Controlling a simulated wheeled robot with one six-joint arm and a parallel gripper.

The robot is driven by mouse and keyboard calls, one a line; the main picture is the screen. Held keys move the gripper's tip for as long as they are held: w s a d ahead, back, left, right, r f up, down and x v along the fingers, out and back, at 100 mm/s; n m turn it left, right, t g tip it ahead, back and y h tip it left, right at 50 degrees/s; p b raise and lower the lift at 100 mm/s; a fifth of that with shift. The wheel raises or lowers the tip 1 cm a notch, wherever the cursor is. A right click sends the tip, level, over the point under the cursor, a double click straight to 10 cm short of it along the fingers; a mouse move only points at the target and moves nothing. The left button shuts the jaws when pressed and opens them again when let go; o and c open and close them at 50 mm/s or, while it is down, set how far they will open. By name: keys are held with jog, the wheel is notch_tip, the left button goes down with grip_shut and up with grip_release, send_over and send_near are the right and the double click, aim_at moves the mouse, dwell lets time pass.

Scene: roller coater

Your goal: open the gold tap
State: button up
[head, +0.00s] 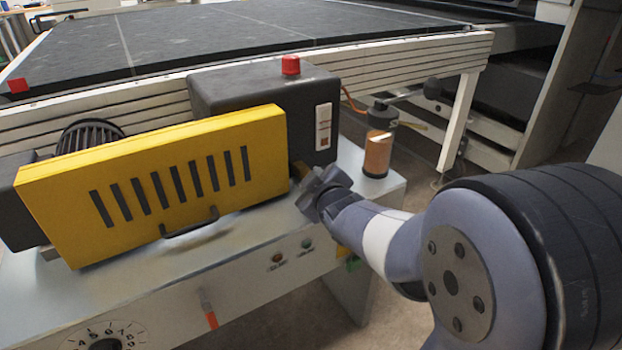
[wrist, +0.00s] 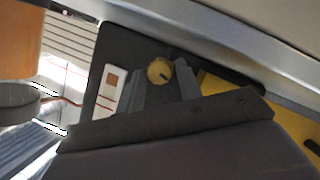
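The gold tap (wrist: 160,71) shows in the wrist view as a small round brass-coloured knob with a dark slot, in front of the dark grey machine housing. My gripper (wrist: 163,82) has its two grey fingers apart, with the tap at the gap near their tips. I cannot tell whether either finger touches it. In the head view my gripper (head: 312,187) is beside the yellow guard's right end, below the dark housing. Only a small gold-brown patch shows there by the fingers, and the rest of the tap is hidden.
The yellow slotted guard (head: 160,185) stands close left of my gripper. The dark motor housing (head: 255,95) with a red button is behind it. An orange-brown bottle (head: 377,152) stands on the grey ledge to the right. Knobs sit on the front panel below.

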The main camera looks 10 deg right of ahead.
jog(key=p+v, duration=0.3)
jog(key=v, duration=0.6)
jog(key=shift+s, duration=0.4)
jog(key=shift+o, duration=0.9)
jog(key=shift+d+r+p, duration=0.1)
jog(key=shift+r+p, duration=0.05)
jog(key=shift+p, duration=0.2)
jog(key=shift+o, duration=0.6)
jog(key=shift+w+d+r+p, duration=0.1)
jog(key=shift+d+r+p, duration=0.15)
jog(key=shift+p, duration=0.35)
jog(key=w+f+m+p, duration=0.1)
jog(key=w, duration=0.2)
jog(key=w+f+m+y+p, duration=0.1)
jog(key=w, duration=0.2)
jog(key=w+a+f+m+g+y+p, duration=0.1)
jog(key=w, duration=0.2)
jog(key=shift+w+f, duration=0.3)
jog(key=shift+w, duration=0.1)
